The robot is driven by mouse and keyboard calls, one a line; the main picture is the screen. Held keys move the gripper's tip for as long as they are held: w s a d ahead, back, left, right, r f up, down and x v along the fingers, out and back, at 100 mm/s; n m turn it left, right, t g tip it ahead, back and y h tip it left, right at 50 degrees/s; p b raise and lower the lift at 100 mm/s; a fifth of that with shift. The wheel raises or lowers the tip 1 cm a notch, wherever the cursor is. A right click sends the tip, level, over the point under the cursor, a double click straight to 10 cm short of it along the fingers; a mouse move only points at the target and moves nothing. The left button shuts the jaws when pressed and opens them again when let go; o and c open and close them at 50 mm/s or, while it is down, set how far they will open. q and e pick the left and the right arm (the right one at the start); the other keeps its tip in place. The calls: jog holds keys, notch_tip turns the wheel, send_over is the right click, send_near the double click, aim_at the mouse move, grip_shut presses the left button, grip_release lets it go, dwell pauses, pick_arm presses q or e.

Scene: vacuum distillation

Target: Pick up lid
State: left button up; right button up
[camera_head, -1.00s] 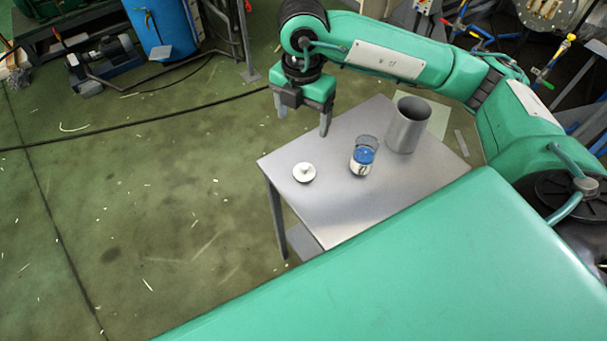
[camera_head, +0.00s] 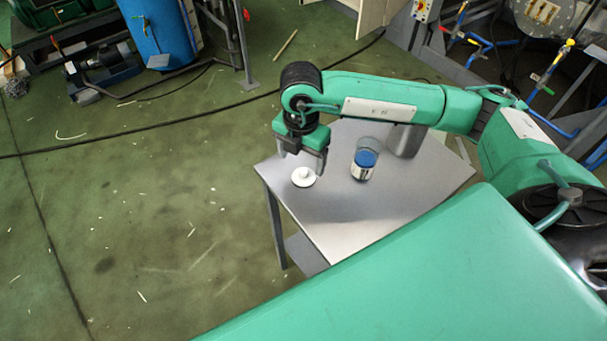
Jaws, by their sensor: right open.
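A small round white lid (camera_head: 303,177) with a raised knob lies on the grey metal table (camera_head: 345,217), near its left edge. My right gripper (camera_head: 301,166) is open and empty, pointing down, with its fingers just above and behind the lid. I cannot tell whether a finger touches the lid. A glass jar (camera_head: 364,162) with blue contents and a pale label stands upright to the right of the lid. It has no lid on top. My left gripper is not in view.
A grey metal cylinder (camera_head: 405,142) stands at the back of the table, partly hidden by my right arm. The front of the table is bare. A blue barrel (camera_head: 157,30) and machinery stand at the back left, and a cable crosses the green floor.

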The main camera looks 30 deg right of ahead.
aim_at(303, 170)
jog(key=f, duration=0.3)
jog(key=f+p, duration=0.1)
jog(key=shift+d+f, duration=0.15)
jog(key=shift+d, duration=0.1)
jog(key=shift+f, duration=0.5)
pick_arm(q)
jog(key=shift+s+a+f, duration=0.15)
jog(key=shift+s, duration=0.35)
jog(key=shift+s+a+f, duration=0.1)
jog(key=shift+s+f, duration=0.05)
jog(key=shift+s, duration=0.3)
pick_arm(e)
jog(key=c, duration=1.1)
